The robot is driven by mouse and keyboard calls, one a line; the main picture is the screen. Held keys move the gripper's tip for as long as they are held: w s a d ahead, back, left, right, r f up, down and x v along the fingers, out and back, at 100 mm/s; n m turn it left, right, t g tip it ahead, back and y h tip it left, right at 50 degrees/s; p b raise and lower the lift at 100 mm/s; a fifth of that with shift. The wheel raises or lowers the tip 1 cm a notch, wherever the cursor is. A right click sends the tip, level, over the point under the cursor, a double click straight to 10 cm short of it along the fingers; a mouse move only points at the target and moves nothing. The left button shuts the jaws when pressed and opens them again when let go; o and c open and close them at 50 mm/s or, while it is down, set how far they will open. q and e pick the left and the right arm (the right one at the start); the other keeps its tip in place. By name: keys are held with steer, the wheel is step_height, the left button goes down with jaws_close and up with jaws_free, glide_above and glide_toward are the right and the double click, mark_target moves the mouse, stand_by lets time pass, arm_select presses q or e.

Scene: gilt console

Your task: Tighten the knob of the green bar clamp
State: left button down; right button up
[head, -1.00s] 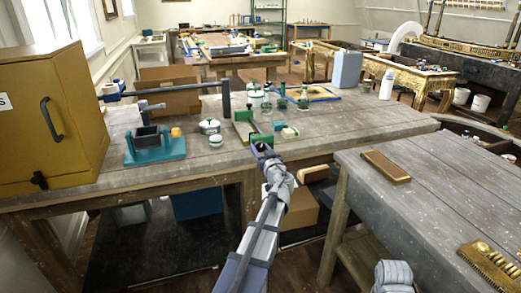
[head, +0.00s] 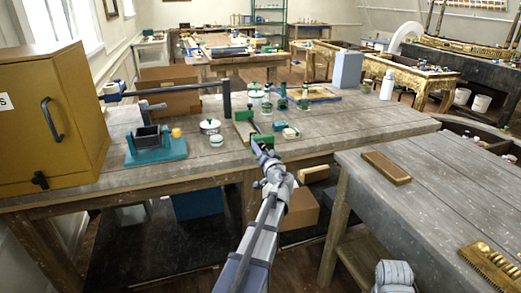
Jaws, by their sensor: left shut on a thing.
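The green bar clamp (head: 243,114) lies at the front edge of the grey wooden workbench, its bar running from back to front. Its near green jaw (head: 265,141) is at the bench edge. My left gripper (head: 262,153) reaches in from below and is at the near end of the clamp, where the knob is. It is shut on the knob, which is mostly hidden by the fingers.
A teal vise (head: 155,150), white pots with green lids (head: 210,126) and a small white-and-green jar (head: 216,141) stand left of the clamp. A yellow cabinet (head: 50,115) stands at far left. A second bench (head: 440,180) is at right, holding a wooden block (head: 386,167).

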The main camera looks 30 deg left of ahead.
arm_select(q)
steer(key=shift+s, duration=0.1)
stand_by(0.3)
steer(key=shift+c, duration=1.5)
jaws_free()
steer(key=shift+m, duration=0.3)
steer(key=shift+d, duration=0.15)
steer(key=v, duration=0.7)
steer(key=shift+s+d, duration=0.25)
